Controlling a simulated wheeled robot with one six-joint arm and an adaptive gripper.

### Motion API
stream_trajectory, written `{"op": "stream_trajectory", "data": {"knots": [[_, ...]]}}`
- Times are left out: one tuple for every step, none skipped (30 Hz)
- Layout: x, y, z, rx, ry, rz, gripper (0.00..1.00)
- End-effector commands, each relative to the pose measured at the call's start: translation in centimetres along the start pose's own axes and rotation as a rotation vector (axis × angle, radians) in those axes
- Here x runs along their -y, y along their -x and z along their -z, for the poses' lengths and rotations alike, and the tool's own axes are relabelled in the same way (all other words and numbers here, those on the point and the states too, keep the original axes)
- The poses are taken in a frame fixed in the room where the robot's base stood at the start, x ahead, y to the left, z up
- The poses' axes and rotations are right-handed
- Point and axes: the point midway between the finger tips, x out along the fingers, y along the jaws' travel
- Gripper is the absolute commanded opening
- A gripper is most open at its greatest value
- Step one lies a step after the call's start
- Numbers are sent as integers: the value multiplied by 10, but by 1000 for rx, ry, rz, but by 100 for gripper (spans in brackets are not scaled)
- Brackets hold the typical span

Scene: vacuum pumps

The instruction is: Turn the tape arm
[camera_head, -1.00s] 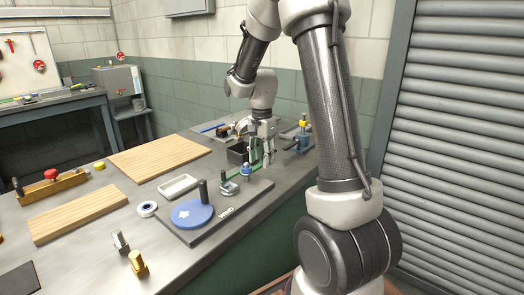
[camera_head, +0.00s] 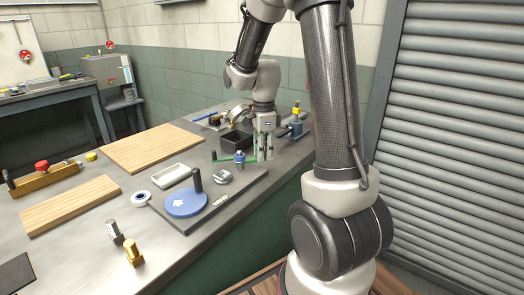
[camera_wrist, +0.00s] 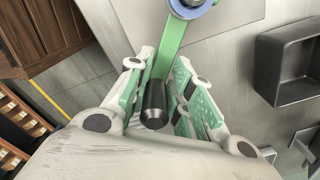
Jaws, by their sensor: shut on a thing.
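The tape arm is a flat green bar (camera_wrist: 172,45) with a black cylindrical handle (camera_wrist: 155,105) at its near end in the wrist view. Its other end runs under a blue round knob (camera_wrist: 192,8) at the top edge. In the head view the green bar (camera_head: 222,159) shows beside the blue knob (camera_head: 239,159), on the dark base plate (camera_head: 232,199). My gripper (camera_head: 264,157) points down at the bar's right end. In the wrist view its fingers (camera_wrist: 158,70) stand on both sides of the handle, shut on it. The exact contact is partly hidden.
A blue crank disc (camera_head: 186,202) with an upright black handle is on the same plate. A black bin (camera_head: 236,140) stands behind, and a blue vise-like device (camera_head: 294,128) to the right. A white tray (camera_head: 171,175) and wooden boards (camera_head: 152,147) lie left.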

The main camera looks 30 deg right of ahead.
Motion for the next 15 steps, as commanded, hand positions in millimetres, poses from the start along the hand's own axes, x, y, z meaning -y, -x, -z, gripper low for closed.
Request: {"op": "stream_trajectory", "data": {"knots": [[-2, 0, -1, 0, -27, 2, 26], [-1, 0, -1, 0, -22, 2, 31], [-1, 0, -1, 0, -20, 1, 38], [-1, 0, -1, 0, -20, 1, 44], [-1, 0, -1, 0, -20, 1, 45], [-1, 0, -1, 0, -19, 1, 45], [-1, 0, -1, 0, -19, 1, 45], [-1, 0, -1, 0, -19, 1, 45], [-1, 0, -1, 0, -19, 1, 45], [-1, 0, -1, 0, -19, 1, 45], [-1, 0, -1, 0, -18, 1, 45], [-1, 0, -1, 1, -18, 1, 45], [-1, 0, -1, 1, -18, 1, 45], [0, 0, -1, 1, -18, 2, 45], [0, 1, -1, 1, -18, 2, 45]]}}
